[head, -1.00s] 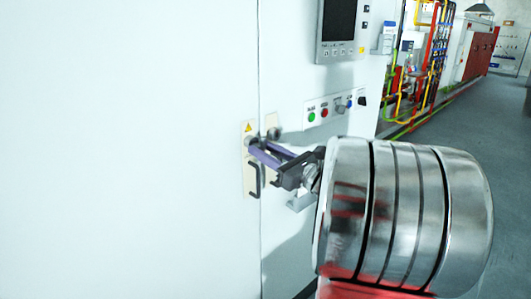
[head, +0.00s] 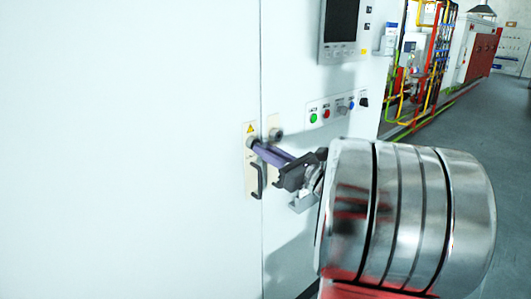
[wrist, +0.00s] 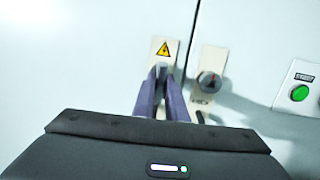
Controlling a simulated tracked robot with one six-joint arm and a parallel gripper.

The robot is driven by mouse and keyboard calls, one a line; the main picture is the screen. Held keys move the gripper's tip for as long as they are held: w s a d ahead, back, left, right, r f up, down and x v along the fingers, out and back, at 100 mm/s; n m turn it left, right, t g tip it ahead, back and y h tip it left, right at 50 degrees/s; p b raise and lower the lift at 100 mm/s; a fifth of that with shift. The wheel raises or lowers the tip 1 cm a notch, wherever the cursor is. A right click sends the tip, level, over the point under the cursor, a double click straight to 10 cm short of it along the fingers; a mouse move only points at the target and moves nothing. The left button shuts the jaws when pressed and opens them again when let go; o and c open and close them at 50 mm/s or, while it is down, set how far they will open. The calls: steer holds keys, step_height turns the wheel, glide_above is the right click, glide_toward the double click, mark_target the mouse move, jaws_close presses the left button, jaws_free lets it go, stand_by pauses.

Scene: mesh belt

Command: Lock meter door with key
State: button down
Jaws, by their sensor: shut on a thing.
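The meter door (head: 150,150) is a large white panel, and it looks closed along its right seam. Its cream lock plate (head: 250,190) carries a yellow warning triangle and a black handle (head: 260,181). My gripper (head: 254,144) reaches the upper part of this plate from the right. In the wrist view my gripper (wrist: 161,72) has its purple fingers converging just below the triangle, shut on a small grey piece, apparently the key. The fingertips hide most of the key and the lock; I cannot tell how deep the key sits.
A second cream plate with a round dark knob (wrist: 209,80) sits just right of the seam. Further right are a green button (head: 313,118), other controls and a screen (head: 340,22). Coloured pipes (head: 425,60) stand behind. The grey floor (head: 480,130) at right is clear.

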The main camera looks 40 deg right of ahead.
steer(key=n, duration=0.3)
steer(key=shift+n+y, duration=0.3)
steer(key=shift+n, duration=0.1)
steer(key=shift+f+n, duration=0.1)
steer(key=shift+n, duration=0.2)
steer(key=shift+a+f+n+g, duration=0.1)
steer(key=shift+n+g, duration=0.4)
steer(key=shift+n, duration=1.3)
steer(key=shift+n, duration=0.7)
steer(key=shift+n+g, duration=0.3)
steer(key=shift+n, duration=0.8)
steer(key=shift+f, duration=0.1)
